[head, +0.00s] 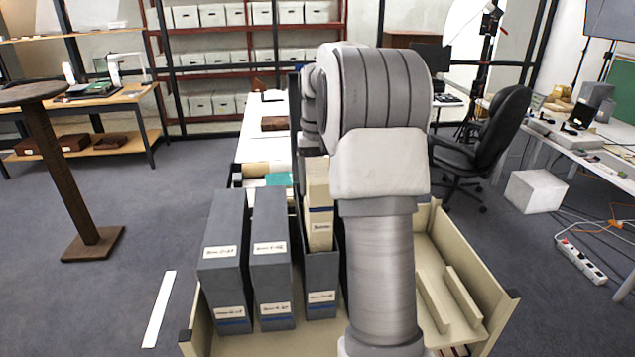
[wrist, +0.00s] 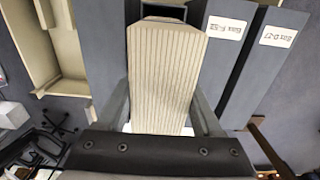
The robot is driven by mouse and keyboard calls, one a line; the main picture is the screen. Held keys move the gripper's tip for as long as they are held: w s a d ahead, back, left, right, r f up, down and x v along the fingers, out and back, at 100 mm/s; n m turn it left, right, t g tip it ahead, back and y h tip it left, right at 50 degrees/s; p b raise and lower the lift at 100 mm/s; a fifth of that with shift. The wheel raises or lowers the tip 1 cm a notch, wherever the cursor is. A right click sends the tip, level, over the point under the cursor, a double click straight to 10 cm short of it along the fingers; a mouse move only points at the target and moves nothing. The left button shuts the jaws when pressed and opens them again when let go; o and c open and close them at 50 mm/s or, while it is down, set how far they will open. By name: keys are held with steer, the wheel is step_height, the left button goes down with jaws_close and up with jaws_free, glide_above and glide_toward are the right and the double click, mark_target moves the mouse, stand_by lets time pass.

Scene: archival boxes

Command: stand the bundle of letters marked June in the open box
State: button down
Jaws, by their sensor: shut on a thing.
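The bundle of letters (head: 319,213) is cream with a blue band and a small label that looks like June, though the writing is blurred. It is upright within the open grey box (head: 321,292), its lower part hidden behind the box's front and its top rising above the side walls. Whether it touches the box floor is hidden. In the wrist view the bundle (wrist: 160,75) shows its ribbed letter edges between the fingers of my gripper (wrist: 163,108), which is shut on it. In the head view my arm hides the gripper.
Two closed grey boxes with labels (head: 224,262) (head: 270,258) stand left of the open box. All are in a cream tray-like cart (head: 466,245); its right part holds low rails and is otherwise empty. A white table (head: 262,140) lies behind.

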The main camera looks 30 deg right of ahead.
steer(key=shift+f, duration=0.45)
steer(key=shift+f+b, duration=1.45)
steer(key=shift+f, duration=0.8)
steer(key=shift+f+b, duration=1.35)
steer(key=shift+f, duration=0.85)
jaws_free()
